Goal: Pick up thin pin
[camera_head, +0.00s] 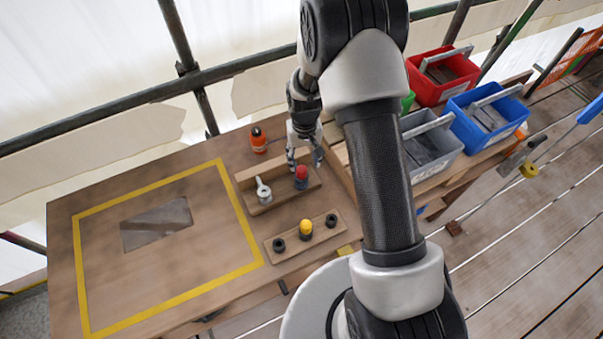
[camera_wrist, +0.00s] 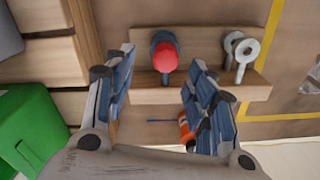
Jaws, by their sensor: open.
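My gripper (camera_head: 304,162) is open over the back wooden rack (camera_head: 282,188). In the wrist view the fingers (camera_wrist: 160,64) are spread with nothing between their pads. A red-topped piece with a dark collar (camera_wrist: 164,55) stands in the rack, near the fingertips and just beyond them. It also shows in the head view (camera_head: 301,174). Pale metal ring-headed pieces (camera_wrist: 245,52) stand to its right in the wrist view and show left of it in the head view (camera_head: 264,191). I cannot tell which piece is the thin pin.
An orange bottle (camera_head: 258,140) stands behind the rack. A front wooden strip (camera_head: 287,246) holds a yellow-topped piece (camera_head: 305,229) and dark rings. Red (camera_head: 442,78), blue (camera_head: 490,118) and grey (camera_head: 431,148) bins stand right. The yellow-framed table area (camera_head: 150,268) is mostly clear.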

